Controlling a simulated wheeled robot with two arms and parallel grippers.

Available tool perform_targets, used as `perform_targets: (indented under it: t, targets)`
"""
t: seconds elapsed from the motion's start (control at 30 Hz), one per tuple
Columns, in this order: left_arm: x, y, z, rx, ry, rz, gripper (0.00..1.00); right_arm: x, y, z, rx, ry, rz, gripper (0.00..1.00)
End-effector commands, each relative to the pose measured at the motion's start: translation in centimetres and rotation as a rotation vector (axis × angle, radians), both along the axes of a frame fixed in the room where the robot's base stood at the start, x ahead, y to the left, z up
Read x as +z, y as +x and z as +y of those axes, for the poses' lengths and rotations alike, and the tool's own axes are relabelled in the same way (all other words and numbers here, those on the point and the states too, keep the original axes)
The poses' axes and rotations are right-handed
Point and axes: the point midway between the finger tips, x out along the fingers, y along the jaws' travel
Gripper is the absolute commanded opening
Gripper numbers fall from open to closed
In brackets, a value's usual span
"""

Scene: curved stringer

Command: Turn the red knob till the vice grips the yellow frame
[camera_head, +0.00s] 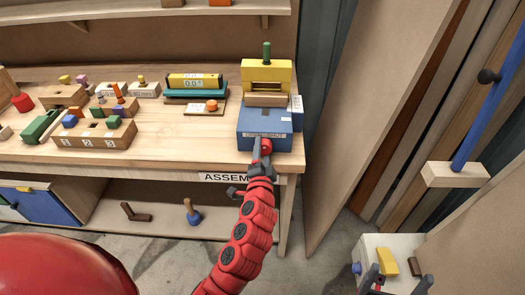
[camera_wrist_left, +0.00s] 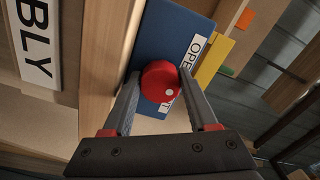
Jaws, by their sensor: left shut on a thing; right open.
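The red knob (camera_head: 266,145) is on the front of the blue vice (camera_head: 250,119) at the table's right end. My left gripper (camera_head: 262,152) is shut on the knob, which also shows between its two fingers in the left wrist view (camera_wrist_left: 160,82). The yellow frame (camera_head: 267,73) stands upright at the vice, with a green peg on top. A wooden block in front hides its lower part, so I cannot tell whether the jaws touch it. My right gripper (camera_head: 395,284) is open at the bottom right, partly cut off by the picture edge.
Wooden blocks, a green tool and a yellow level (camera_head: 195,80) fill the table (camera_head: 193,141) left of the vice. A leaning board (camera_head: 385,110) stands close on the right. A white-topped box (camera_head: 398,243) is near my right gripper.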

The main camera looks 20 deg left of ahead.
Motion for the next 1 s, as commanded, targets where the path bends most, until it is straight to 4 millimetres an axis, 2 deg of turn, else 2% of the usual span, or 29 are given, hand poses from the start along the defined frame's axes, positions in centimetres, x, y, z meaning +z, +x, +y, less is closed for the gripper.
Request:
perform_targets:
  t: [0.4,0.97,1.0]
  targets:
    - [0.13,0.0,-0.05,-0.003,0.193,0.054,0.03,0.44,-0.01,0.0,0.0,0.0,0.0,1.0]
    - [0.05,0.0,-0.02,-0.001,0.223,0.065,0.03,0.48,0.0,0.0,0.0,0.0,0.0,1.0]
    - [0.04,-0.02,-0.02,-0.002,0.223,0.065,0.6,0.47,0.0,0.0,0.0,0.0,0.0,1.0]
